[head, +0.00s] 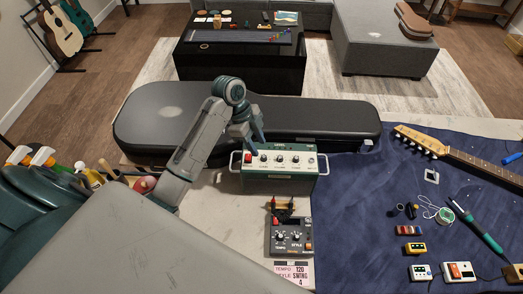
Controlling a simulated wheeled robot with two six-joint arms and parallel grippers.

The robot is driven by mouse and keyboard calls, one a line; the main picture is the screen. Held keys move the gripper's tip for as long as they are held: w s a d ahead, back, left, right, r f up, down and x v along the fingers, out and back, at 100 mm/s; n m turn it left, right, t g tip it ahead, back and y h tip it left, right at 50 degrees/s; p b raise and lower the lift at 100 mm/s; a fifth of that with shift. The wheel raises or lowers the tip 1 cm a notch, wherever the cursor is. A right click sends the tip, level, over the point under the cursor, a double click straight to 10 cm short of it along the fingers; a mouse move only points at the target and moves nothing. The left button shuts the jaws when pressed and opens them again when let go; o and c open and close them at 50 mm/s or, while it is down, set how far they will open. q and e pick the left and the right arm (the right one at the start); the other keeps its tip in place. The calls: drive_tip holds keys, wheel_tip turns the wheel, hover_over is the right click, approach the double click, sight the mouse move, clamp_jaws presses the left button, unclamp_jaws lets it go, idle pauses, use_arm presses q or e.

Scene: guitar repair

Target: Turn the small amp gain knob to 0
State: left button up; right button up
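The small amp (278,183) is a green box with a pale top panel and side handles, in the middle of the head view. A red switch (248,157) and a row of dark knobs sit on its panel. The leftmost knob (263,158) is probably the gain knob; its label and pointer are too small to read. My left gripper (257,139) reaches down to the panel's back edge, just behind and above that knob. Its fingers look close together, but the gap and any contact are unclear. My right gripper is not in view.
A black guitar case (330,120) lies right behind the amp. A dark pedal device (291,238) stands in front of it. A blue mat (360,220) with a guitar neck (480,164) and small parts lies right. Spray bottles (42,157) stand left.

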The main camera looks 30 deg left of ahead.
sight(264, 156)
use_arm(q)
drive_tip(key=shift+p+x, duration=0.4)
drive_tip(key=shift+x, duration=1.75)
drive_tip(key=shift+w, duration=0.1)
clamp_jaws()
